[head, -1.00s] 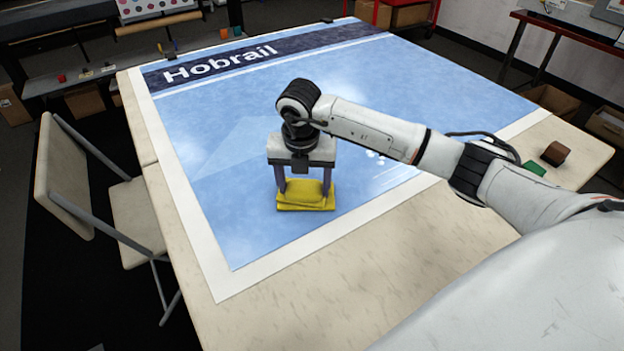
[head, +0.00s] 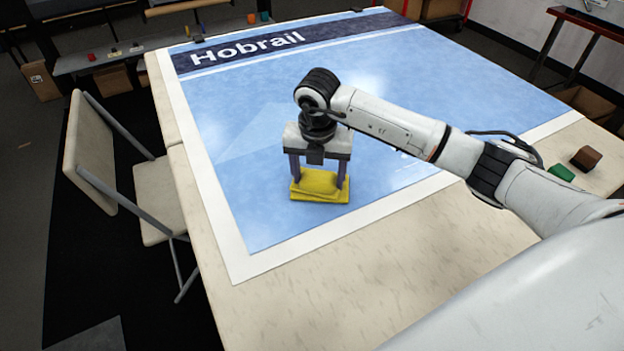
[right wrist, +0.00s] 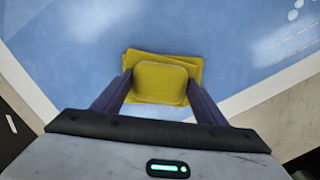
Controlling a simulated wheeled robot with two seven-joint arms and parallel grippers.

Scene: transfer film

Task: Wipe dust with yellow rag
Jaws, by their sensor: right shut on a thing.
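The yellow rag (head: 320,192) is a folded cloth with a thick raised pad on top, lying on the blue printed sheet (head: 390,80) near its front left part. My right gripper (head: 319,182) points down over it, its two dark fingers shut on the raised part of the rag. In the right wrist view the rag (right wrist: 160,80) sits between the fingertips, its flat layers spreading out beneath. White spots (right wrist: 295,12) and a pale hazy streak, which may be dust, show on the sheet to the rag's right. My left gripper is not in view.
The sheet, printed "Hobrail", covers most of a pale table (head: 360,260). A green block (head: 561,172) and a brown block (head: 586,158) stand at the table's right. A folding chair (head: 120,165) is at the left. The sheet's far part is clear.

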